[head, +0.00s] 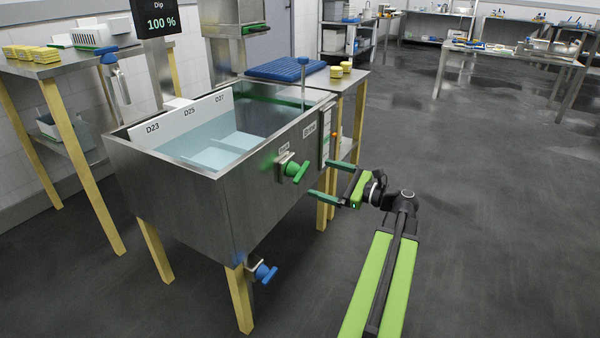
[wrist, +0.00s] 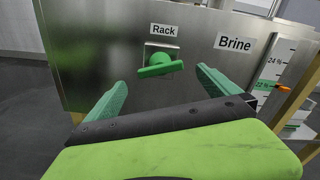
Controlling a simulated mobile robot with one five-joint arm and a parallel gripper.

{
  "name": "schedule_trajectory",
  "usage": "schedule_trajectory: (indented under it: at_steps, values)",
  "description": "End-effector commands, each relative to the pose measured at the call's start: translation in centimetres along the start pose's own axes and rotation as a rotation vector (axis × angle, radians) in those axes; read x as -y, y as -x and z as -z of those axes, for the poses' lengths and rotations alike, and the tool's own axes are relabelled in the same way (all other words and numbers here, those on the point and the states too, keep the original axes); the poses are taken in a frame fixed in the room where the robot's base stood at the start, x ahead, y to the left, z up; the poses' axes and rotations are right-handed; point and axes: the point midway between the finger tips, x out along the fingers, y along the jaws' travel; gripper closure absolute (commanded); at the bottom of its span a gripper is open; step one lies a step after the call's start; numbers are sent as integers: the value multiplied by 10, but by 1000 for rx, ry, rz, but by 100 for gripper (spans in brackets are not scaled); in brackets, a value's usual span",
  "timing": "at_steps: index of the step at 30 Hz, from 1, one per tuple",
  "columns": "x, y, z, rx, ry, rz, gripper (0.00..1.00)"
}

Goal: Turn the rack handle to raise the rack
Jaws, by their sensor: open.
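The green rack handle (head: 296,171) is a knob with a crossbar on a square plate on the front wall of the steel brine tank (head: 215,205). In the wrist view the handle (wrist: 160,66) sits under a "Rack" label, its bar nearly level with the right end slightly higher. My gripper (head: 322,180) is open with green fingers, just right of the handle in the head view. In the wrist view the handle lies ahead, between and beyond the two fingertips (wrist: 161,80), apparently not touched. The rack in the tank shows as pale panels (head: 222,150) under the liquid.
A blue valve handle (head: 264,272) sits low near the tank's front leg. A "Brine" label (wrist: 235,43) and a percent scale (wrist: 272,75) with an orange pointer are right of the handle. A side table (head: 345,80) stands behind. The floor to the right is clear.

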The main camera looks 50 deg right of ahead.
Motion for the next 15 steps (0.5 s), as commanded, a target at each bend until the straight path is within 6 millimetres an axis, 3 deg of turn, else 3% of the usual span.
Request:
schedule_trajectory:
  at_steps: [3,7,15]
  values:
    - [-1,-32,0,2,0,-5,0]
    - [-1,-59,0,2,0,-4,0]
    - [-1,-84,0,1,0,-2,0]
